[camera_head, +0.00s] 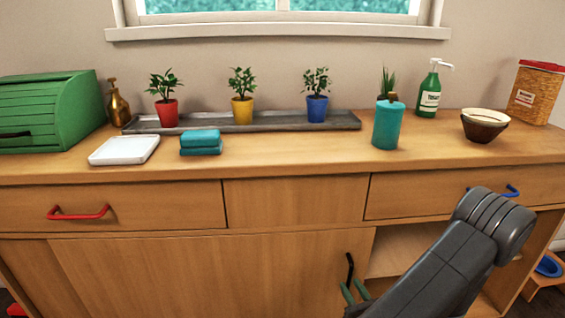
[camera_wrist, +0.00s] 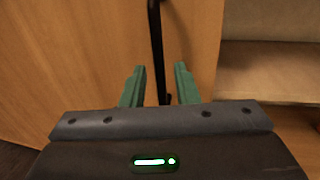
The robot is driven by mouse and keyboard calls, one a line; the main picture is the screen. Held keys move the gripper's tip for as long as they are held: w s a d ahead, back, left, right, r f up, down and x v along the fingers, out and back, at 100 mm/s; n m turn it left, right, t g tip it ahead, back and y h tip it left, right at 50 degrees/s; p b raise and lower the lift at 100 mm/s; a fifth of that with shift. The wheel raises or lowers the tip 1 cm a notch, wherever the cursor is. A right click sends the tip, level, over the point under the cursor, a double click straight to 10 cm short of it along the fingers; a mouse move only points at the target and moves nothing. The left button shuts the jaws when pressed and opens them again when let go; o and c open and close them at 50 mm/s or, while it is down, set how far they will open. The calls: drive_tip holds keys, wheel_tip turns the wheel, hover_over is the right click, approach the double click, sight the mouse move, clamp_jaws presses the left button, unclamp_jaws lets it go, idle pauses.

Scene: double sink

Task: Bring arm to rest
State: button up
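My gripper (camera_wrist: 160,75) has two green fingers that stand apart, with the lower part of a black door handle (camera_wrist: 157,40) showing between and beyond them in the wrist view. I cannot tell whether the fingers touch the handle. In the head view my gripper (camera_head: 354,291) is low at the front of the cabinet, just below the black handle (camera_head: 350,268). My dark arm reaches in from the lower right and hides part of the cabinet front.
The sliding door (camera_head: 200,275) leaves an open compartment (camera_head: 405,247) at its right. Drawers have a red handle (camera_head: 78,213) and a blue handle (camera_head: 510,190). The counter holds potted plants, a teal canister (camera_head: 388,124), a bowl (camera_head: 485,128) and a green bread box (camera_head: 45,110).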

drive_tip(key=shift+x, duration=1.35)
drive_tip(key=shift+a, duration=0.1)
